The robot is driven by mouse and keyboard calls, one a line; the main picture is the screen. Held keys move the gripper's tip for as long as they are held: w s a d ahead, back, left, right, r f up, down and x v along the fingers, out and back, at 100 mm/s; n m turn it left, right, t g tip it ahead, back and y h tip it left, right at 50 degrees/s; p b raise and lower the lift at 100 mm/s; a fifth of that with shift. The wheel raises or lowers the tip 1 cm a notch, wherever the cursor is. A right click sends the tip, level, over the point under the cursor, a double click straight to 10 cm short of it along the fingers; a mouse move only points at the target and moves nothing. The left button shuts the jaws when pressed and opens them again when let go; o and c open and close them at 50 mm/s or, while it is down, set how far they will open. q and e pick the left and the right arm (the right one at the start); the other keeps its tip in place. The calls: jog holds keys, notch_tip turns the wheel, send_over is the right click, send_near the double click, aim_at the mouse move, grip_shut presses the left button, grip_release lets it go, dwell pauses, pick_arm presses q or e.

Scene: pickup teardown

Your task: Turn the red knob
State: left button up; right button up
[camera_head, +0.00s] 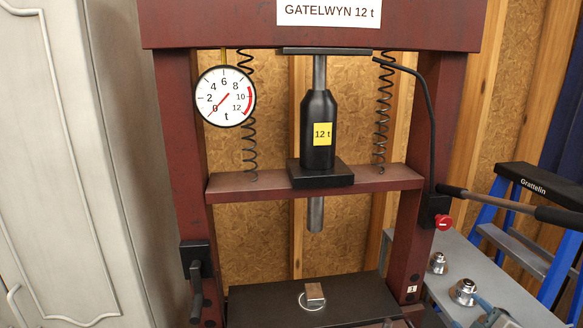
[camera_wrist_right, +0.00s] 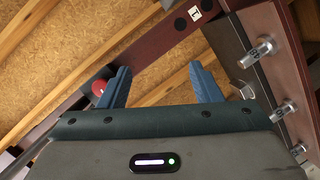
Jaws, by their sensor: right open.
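The red knob (camera_head: 443,222) sits on a black block low on the right post of the press, at the pump lever's base. In the right wrist view the red knob (camera_wrist_right: 99,87) shows just left of the left finger, not between the fingers. My right gripper (camera_head: 488,308) is only partly in view at the bottom right, below the knob and apart from it. Its two blue fingers (camera_wrist_right: 160,82) are open with nothing between them. My left gripper is not in view.
The maroon press frame (camera_head: 398,183) holds a black 12 t jack (camera_head: 318,140). A pump lever (camera_head: 510,204) sticks out right, above the gripper. Metal fittings (camera_head: 464,291) stand on the grey bench (camera_head: 520,285). A blue stepladder (camera_head: 490,222) is at right.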

jog(key=s+a+f+m+g, duration=0.35)
jog(key=s+a+f, duration=0.2)
jog(key=s, duration=0.35)
jog(key=s+a+f+m+g+y, duration=0.1)
jog(key=s+a+f+m+g, duration=0.25)
jog(key=s+f, duration=0.4)
jog(key=s+a+f+m+g, duration=0.35)
jog(key=s+a+f, duration=0.25)
jog(key=s, duration=0.3)
jog(key=d+f+g, duration=0.2)
jog(key=d+f, duration=0.1)
jog(key=f, duration=2.6)
jog(key=s+d+f+g, duration=0.1)
jog(key=s+f, duration=1.8)
jog(key=f, duration=0.1)
jog(key=shift+d+f, duration=0.3)
jog(key=shift+f, duration=0.05)
